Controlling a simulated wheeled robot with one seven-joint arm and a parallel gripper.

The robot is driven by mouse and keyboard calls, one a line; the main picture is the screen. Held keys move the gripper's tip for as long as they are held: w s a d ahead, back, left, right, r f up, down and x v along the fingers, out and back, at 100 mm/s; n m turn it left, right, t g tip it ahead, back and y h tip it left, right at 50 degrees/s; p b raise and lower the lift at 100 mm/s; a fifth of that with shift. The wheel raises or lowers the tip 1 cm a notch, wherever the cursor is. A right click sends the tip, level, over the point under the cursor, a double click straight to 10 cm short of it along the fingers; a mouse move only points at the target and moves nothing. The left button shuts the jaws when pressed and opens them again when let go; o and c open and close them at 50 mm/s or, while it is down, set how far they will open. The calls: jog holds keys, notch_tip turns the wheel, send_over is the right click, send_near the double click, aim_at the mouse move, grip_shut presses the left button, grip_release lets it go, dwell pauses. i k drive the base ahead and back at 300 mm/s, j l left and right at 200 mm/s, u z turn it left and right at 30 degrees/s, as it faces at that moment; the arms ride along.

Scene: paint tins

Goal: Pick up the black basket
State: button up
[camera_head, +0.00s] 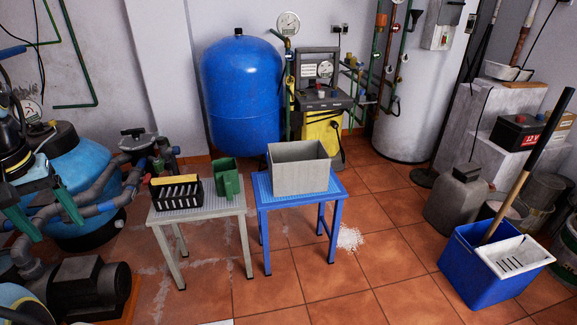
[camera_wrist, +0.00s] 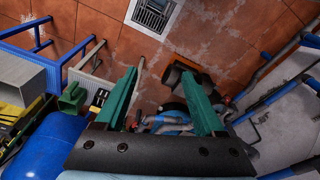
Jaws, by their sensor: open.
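The black basket (camera_head: 176,194) has slotted sides and stands upright on the left part of a grey stool (camera_head: 213,207), with something yellow showing at its top. In the wrist view the basket (camera_wrist: 100,97) is a small dark shape just left of the left finger, partly hidden by it. My gripper (camera_head: 59,232) shows at the left edge of the head view, its green fingers well left of the basket. In the wrist view my gripper (camera_wrist: 160,70) has its fingers wide apart, with nothing held between them.
A green container (camera_head: 228,180) stands close right of the basket. A grey box (camera_head: 299,167) sits on a blue stool (camera_head: 262,187) further right. A blue tank (camera_head: 240,90) stands behind the stools. Pipes and a pump (camera_head: 92,284) crowd the left. The floor in front is mostly clear.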

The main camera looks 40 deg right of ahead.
aim_at(179, 192)
jog(key=i+z, duration=0.1)
jog(key=z, duration=1.5)
jog(key=i+j+z, duration=0.3)
jog(key=i, duration=0.2)
jog(key=l+u, duration=0.5)
jog(key=k+l+u, duration=0.15)
jog(key=l+u, duration=0.35)
jog(key=k+l+u, duration=0.15)
jog(key=l+u, duration=0.15)
jog(key=u, duration=0.2)
jog(key=i+j+u, duration=0.2)
jog(key=i+u, duration=0.2)
jog(key=i, duration=0.3)
jog(key=i+u, duration=0.45)
jog(key=i, duration=0.25)
